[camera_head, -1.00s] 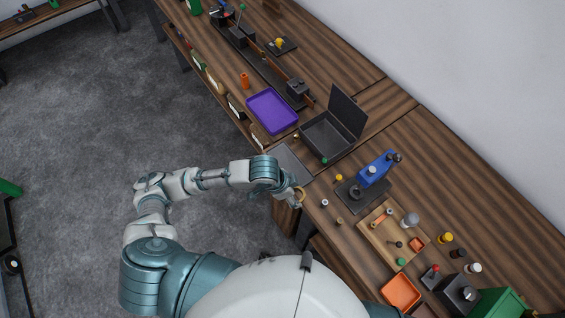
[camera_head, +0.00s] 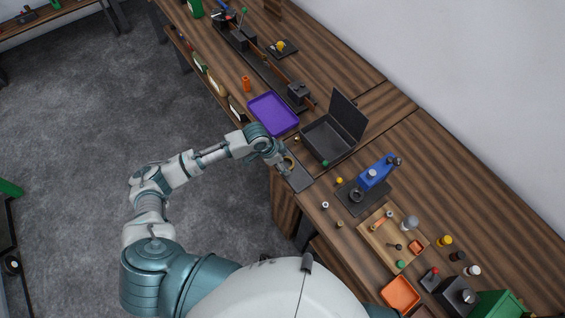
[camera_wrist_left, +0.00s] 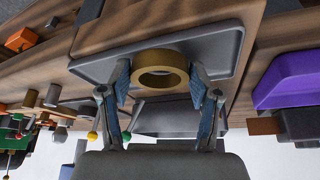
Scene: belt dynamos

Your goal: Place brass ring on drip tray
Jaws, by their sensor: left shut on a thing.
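The brass ring (camera_head: 290,160) is held in my left gripper (camera_head: 286,165) above the grey drip tray (camera_head: 301,182). In the left wrist view, the ring (camera_wrist_left: 160,57) sits between the two blue-padded fingers of the gripper (camera_wrist_left: 160,76), which are shut on its sides. The tray's flat grey surface and raised rim (camera_wrist_left: 226,50) show behind the ring there. Whether the ring touches the tray cannot be told. The arm partly covers the tray in the head view. My right gripper is not in view.
A purple tray (camera_head: 273,114) lies just beyond the drip tray. An open black box (camera_head: 326,140) with a raised lid stands to its right. A blue press-like device (camera_head: 374,174) and a wooden tray (camera_head: 377,251) with small parts are nearer.

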